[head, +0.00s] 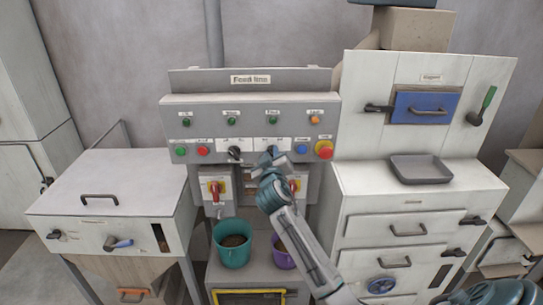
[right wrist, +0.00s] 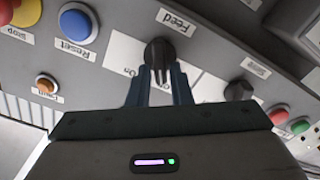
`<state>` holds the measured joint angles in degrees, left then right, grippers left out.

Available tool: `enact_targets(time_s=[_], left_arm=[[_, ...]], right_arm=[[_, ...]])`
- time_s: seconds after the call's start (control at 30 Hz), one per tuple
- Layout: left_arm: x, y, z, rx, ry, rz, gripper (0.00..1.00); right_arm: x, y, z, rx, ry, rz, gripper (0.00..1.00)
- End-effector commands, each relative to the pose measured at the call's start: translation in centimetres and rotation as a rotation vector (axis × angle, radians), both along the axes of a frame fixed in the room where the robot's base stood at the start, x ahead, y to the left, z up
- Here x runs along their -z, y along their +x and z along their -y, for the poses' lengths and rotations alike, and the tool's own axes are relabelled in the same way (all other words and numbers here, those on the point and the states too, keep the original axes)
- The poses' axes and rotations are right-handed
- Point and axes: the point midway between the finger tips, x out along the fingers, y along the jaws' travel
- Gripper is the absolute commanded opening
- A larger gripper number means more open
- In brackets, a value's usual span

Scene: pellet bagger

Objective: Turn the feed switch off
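The feed switch (right wrist: 160,52) is a black rotary knob below a "Feed" label in the right wrist view. Its narrow grip points straight down in that picture, with an "On" label beside it. My right gripper (right wrist: 160,72) has its two dark fingers on either side of the knob. Narrow gaps seem to show beside the grip, so the fingers look open around it. In the head view my right gripper (head: 275,158) reaches the middle of the control panel (head: 250,113) and mostly hides the knob. My left gripper is not in view.
A second black knob (head: 235,153) sits left of my gripper. A blue reset button (right wrist: 76,24) and a red stop button (head: 324,150) are on the other side. Red-yellow switches, a teal bucket (head: 232,250) and a purple bucket (head: 283,258) are below.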

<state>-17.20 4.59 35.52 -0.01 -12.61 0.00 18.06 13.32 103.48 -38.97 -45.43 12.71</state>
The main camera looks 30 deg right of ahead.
Motion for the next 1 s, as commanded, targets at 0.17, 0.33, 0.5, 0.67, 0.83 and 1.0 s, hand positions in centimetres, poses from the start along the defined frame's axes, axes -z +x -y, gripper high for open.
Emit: enact_targets(time_s=[0.17,0.33,0.5,0.67,0.83,1.0], left_arm=[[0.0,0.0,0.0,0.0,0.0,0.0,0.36],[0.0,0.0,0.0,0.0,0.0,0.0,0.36],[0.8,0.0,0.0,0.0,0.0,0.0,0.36],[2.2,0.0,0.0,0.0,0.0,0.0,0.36],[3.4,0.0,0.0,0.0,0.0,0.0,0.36],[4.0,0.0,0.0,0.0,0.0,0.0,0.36]], right_arm=[[0.0,0.0,0.0,0.001,0.001,0.0,0.34],[0.1,-0.1,0.0,0.0,0.003,-0.001,0.34],[0.4,-1.2,-0.8,-0.001,0.004,0.0,0.34],[0.6,-3.8,-2.4,-0.002,0.005,0.002,0.34],[0.5,-6.7,-4.2,-0.002,0.004,0.001,0.34],[0.3,-8.5,-5.3,-0.002,0.004,0.001,0.34]])
